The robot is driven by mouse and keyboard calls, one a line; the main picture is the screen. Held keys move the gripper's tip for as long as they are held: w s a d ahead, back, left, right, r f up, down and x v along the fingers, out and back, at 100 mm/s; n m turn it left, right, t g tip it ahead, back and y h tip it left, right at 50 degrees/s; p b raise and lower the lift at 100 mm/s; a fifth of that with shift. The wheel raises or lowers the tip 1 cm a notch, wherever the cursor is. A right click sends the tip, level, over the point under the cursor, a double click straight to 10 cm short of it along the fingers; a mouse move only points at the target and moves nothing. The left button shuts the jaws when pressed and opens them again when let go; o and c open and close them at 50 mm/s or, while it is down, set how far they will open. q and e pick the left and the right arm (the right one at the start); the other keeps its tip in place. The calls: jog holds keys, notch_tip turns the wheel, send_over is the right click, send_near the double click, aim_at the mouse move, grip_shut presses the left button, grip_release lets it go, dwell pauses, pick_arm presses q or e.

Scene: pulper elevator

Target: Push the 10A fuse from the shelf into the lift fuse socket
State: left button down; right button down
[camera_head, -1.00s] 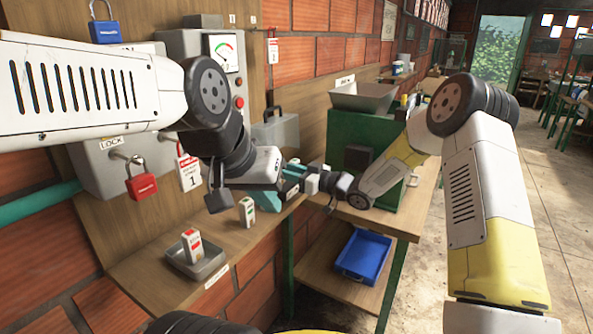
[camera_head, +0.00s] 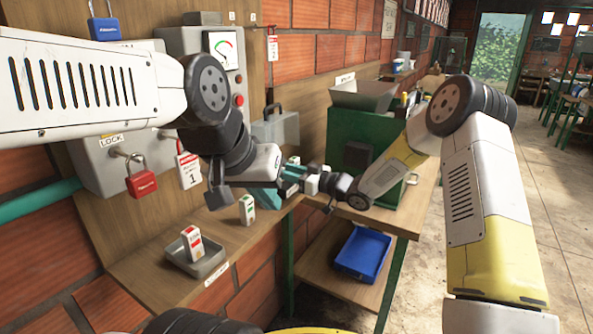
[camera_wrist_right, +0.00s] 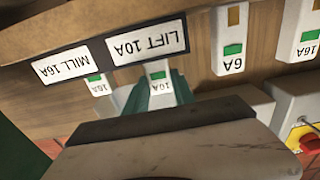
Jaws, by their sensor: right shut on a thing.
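In the right wrist view, which is upside down, my right gripper (camera_wrist_right: 160,97) has teal fingers on either side of a white fuse with a green mark, the 10A fuse (camera_wrist_right: 161,72). The fuse is just by the LIFT 10A label (camera_wrist_right: 147,41); whether it sits in the socket is hidden. In the head view my right gripper (camera_head: 297,173) is by the wall, partly behind my left wrist. My left gripper (camera_head: 264,197) is beside it, its fingers mostly hidden, so its opening is unclear.
The MILL 16A label (camera_wrist_right: 68,66) and another fuse (camera_wrist_right: 97,86) are close beside my fingers. A 6A fuse (camera_wrist_right: 230,50) is on the other side. On the shelf (camera_head: 150,262) stand a green-marked fuse (camera_head: 247,209) and a tray (camera_head: 208,264) with a red-marked fuse (camera_head: 192,243).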

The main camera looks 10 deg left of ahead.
jog(key=shift+f, duration=0.85)
dwell(0.7)
dwell(0.3)
jog(key=c, duration=1)
grip_release()
jog(key=shift+o, duration=0.2)
